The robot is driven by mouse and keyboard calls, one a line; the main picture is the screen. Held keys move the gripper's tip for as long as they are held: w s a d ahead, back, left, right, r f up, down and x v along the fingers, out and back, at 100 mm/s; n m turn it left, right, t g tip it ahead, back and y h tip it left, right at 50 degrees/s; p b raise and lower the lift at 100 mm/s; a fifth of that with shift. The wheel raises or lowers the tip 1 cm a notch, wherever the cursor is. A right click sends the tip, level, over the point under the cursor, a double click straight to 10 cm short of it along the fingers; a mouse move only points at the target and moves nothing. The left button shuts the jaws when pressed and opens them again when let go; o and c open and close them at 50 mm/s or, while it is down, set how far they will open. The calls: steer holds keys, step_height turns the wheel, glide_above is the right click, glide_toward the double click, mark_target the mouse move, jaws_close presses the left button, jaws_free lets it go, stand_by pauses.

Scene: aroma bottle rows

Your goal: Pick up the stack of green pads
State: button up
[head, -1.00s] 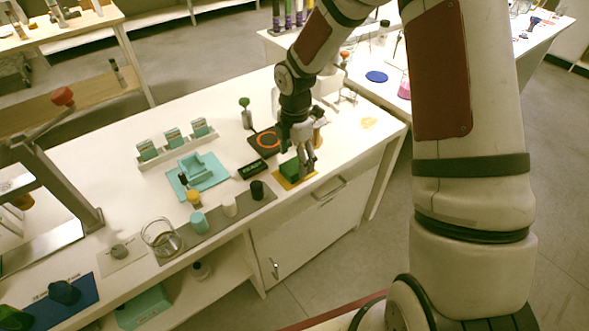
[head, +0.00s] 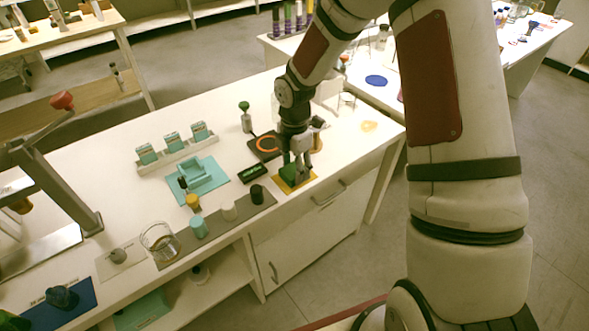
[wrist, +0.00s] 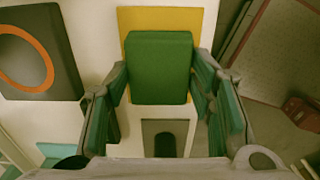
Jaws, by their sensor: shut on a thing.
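The stack of green pads (head: 289,172) is at the yellow mat (head: 306,183) near the front right edge of the white table. It also shows in the wrist view as a green block (wrist: 160,68) with the yellow mat (wrist: 160,18) behind it. My gripper (head: 296,168) points down at the stack. In the wrist view my gripper (wrist: 160,82) has one finger on each side of the block, shut on it. Whether the stack is clear of the mat I cannot tell. The single pads cannot be told apart.
A black plate with an orange ring (head: 267,146) lies just behind and left. A small black display (head: 252,172) and a grey strip with small jars (head: 229,210) are to the left. A green-topped bottle (head: 246,117) stands behind. The table's right end is mostly clear.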

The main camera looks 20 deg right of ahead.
steer(key=shift+r, duration=0.45)
steer(key=r, duration=0.3)
steer(key=shift+s+d, duration=0.1)
steer(key=shift+s, duration=0.1)
steer(key=s+d+r+p, duration=0.1)
steer(key=s+d+p, duration=0.1)
steer(key=s, duration=1.3)
steer(key=shift+s+d, duration=0.2)
steer(key=shift+d, duration=0.2)
steer(key=o, duration=0.5)
steer(key=c, duration=0.4)
steer(key=shift+w, duration=0.1)
